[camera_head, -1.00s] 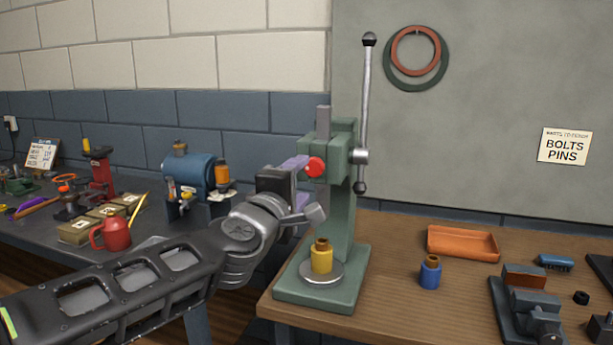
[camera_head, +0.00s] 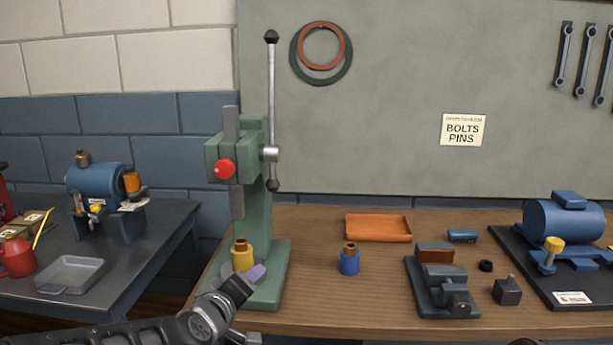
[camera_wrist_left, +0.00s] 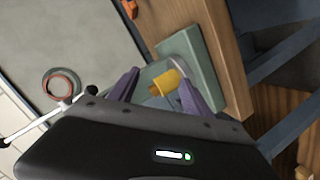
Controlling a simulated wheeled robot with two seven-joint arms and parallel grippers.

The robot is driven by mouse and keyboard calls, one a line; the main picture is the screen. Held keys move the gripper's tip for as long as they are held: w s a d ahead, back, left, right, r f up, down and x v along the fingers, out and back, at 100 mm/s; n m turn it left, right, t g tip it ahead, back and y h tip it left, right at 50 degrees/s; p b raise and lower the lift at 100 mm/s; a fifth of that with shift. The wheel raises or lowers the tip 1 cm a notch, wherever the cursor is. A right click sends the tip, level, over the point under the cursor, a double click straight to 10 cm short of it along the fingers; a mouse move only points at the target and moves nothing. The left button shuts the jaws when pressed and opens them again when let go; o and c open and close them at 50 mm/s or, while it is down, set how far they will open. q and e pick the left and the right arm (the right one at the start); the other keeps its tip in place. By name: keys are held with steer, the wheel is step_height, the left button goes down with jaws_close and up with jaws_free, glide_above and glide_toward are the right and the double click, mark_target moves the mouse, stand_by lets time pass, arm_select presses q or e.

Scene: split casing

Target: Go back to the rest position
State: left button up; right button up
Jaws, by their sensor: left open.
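My left gripper (camera_head: 254,277) has purple fingers and is low in front of the green press (camera_head: 262,185), near its base. In the left wrist view its fingers (camera_wrist_left: 163,80) are spread apart. The yellow casing with a brown top (camera_head: 243,258) stands upright on the press plate, just behind the gripper. In the left wrist view the yellow casing (camera_wrist_left: 167,83) shows between the fingers; I cannot tell how far beyond them it is. My right gripper is not in view.
A blue casing (camera_head: 349,263), an orange tray (camera_head: 379,228), a dark vise (camera_head: 441,292) and a blue motor (camera_head: 567,222) stand on the wooden bench right of the press. The press lever (camera_head: 271,100) rises high. A dark side table (camera_head: 160,240) is at left.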

arm_select(q)
steer(key=s+d+f+m+g+p, duration=0.15)
steer(key=s+f, duration=0.25)
steer(key=f, duration=0.5)
steer(key=s+d+f+m+g, duration=0.1)
steer(key=s+f+m+g, duration=0.15)
steer(key=f, duration=0.65)
steer(key=s+d+f+m+g+p, duration=0.1)
steer(key=s+f+g, duration=0.3)
steer(key=f, duration=0.5)
steer(key=s+f+g, duration=0.1)
steer(key=s+f, duration=0.3)
steer(key=s, duration=0.3)
steer(key=s+d+f+m+g+h+p, duration=0.1)
steer(key=s+f+g, duration=0.1)
steer(key=s+f, duration=0.3)
steer(key=s+d+f+g+p, duration=0.1)
steer(key=s+f, duration=0.4)
steer(key=s, duration=0.6)
steer(key=shift+d+g, duration=0.25)
steer(key=shift+g, duration=0.45)
